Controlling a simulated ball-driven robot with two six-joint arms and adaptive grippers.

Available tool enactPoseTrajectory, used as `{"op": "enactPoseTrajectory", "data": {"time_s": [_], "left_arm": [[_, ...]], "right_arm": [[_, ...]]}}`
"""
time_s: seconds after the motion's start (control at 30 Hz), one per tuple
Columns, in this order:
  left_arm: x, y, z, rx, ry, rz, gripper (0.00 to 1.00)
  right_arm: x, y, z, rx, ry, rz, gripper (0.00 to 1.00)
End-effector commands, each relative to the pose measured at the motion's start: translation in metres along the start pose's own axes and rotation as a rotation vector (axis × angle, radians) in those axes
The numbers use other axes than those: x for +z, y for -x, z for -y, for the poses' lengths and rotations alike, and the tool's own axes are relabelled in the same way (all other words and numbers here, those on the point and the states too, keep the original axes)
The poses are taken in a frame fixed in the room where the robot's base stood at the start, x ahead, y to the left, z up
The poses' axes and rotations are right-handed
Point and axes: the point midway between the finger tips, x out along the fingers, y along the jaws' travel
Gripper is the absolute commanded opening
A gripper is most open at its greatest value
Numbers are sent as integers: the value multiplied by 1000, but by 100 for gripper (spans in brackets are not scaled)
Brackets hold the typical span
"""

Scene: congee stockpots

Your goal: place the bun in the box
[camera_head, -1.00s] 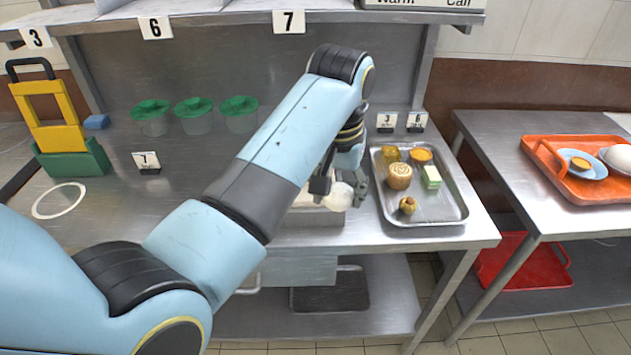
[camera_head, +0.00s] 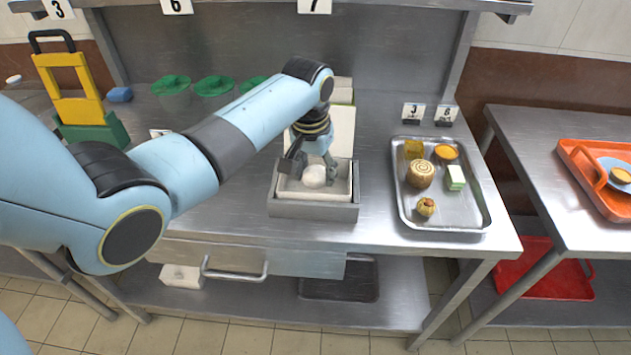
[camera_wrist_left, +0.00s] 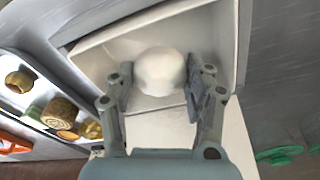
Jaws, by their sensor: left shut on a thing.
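The white round bun (camera_head: 314,176) is between the fingers of my left gripper (camera_head: 312,172), which is shut on it. The bun is within the walls of the open white box (camera_head: 288,187). The box sits in a grey holder (camera_head: 312,209) on the steel table. In the left wrist view the bun (camera_wrist_left: 160,71) shows between the two fingertips (camera_wrist_left: 163,85), with the box wall (camera_wrist_left: 100,58) around it. I cannot tell whether the bun touches the box floor. My right gripper is not in view.
A metal tray (camera_head: 445,217) with several pastries stands right of the box. Green-lidded containers (camera_head: 215,86) and a yellow and green stand (camera_head: 78,90) are at the left. A drawer (camera_head: 240,258) is under the table front. An orange tray (camera_head: 590,178) is on the right table.

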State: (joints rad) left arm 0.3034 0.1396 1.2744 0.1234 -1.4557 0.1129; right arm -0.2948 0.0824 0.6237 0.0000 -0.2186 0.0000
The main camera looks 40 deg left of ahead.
Motion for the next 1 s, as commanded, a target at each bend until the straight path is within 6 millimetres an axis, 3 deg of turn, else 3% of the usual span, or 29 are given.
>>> {"op": "enactPoseTrajectory", "data": {"time_s": [0.2, 0.6, 0.63, 0.7, 0.8, 1.0], "left_arm": [[5, -32, 0, 0, 1, 3, 22], [6, -38, 0, 0, 0, 2, 22], [5, -37, 0, 0, 0, 1, 56], [5, -37, 0, 0, -1, 1, 65], [5, -37, 0, 0, -1, 1, 75], [5, -37, 0, 0, -1, 2, 75]], "right_arm": [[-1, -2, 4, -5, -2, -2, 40], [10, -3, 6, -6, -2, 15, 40], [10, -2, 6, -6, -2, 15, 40], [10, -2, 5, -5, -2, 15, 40], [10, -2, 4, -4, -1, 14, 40], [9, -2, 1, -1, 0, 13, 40]]}}
